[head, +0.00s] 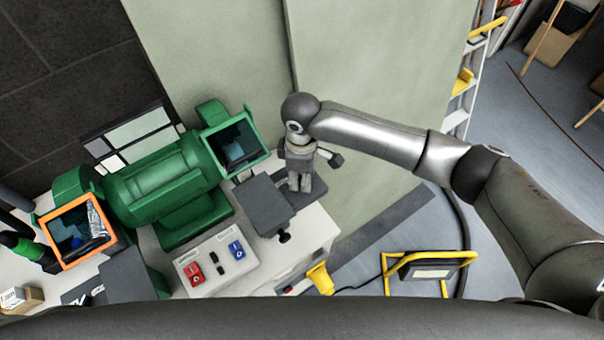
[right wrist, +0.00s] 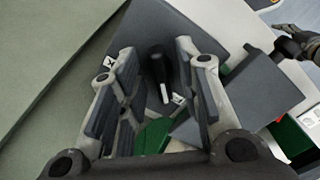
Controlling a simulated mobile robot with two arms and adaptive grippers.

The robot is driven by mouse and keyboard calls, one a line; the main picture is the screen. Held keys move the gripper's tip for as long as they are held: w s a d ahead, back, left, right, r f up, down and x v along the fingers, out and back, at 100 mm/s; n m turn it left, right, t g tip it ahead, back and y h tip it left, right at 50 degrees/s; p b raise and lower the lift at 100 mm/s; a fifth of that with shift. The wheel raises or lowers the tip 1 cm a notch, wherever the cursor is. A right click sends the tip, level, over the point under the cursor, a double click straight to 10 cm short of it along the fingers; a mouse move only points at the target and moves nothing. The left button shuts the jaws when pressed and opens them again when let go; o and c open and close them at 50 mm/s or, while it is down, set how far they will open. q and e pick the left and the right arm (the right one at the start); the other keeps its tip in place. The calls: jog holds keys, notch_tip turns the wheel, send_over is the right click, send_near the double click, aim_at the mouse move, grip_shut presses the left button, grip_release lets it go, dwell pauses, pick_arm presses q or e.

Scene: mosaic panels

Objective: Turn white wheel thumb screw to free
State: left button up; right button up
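My right gripper (head: 301,180) is above the grey block by the right end of the green double-ended grinder (head: 160,182). In the right wrist view its two fingers are apart. A black knob or thumb screw (right wrist: 158,72) with a white mark stands between them on a grey plate (right wrist: 200,22). I cannot tell whether the fingers touch it. Small white labels lie on either side of the knob. Another black knob (head: 284,236) sticks out from the front of the grey block (head: 263,204). No white wheel can be made out.
A control panel (head: 215,262) with red and blue switches sits in front of the grinder. An orange-framed shield (head: 56,224) is at its left end. A yellow work lamp (head: 428,270) stands on the floor at the right. A green-grey wall panel (head: 380,60) is behind.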

jog(key=shift+r, duration=0.15)
notch_tip(320, 180, up, 12)
dwell(0.6)
jog(key=shift+f, duration=0.2)
